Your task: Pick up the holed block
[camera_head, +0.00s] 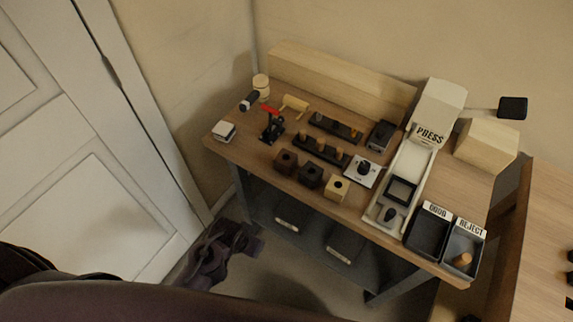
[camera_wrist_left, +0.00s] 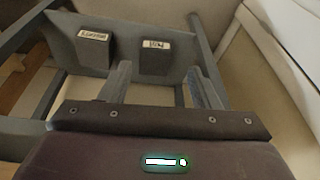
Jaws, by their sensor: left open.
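Three small blocks with a hole in the top stand in a row along the bench's front edge: a brown one (camera_head: 286,161), a near-black one (camera_head: 310,175) and a pale wood one (camera_head: 337,188). I cannot tell which of them the task means. My left gripper (camera_head: 243,240) is low in front of the bench, below the tabletop and apart from the blocks. In the left wrist view the left gripper (camera_wrist_left: 160,82) is open, with nothing between its fingers. No block shows in that view. My right gripper is not in view.
Behind the blocks are peg racks (camera_head: 320,150) and a red-handled clamp (camera_head: 271,125). To the right are a knob plate (camera_head: 363,172), a press (camera_head: 436,105) and two bins (camera_head: 428,236). Labelled drawer fronts (camera_wrist_left: 92,50) lie under the bench. A white door (camera_head: 95,190) stands left.

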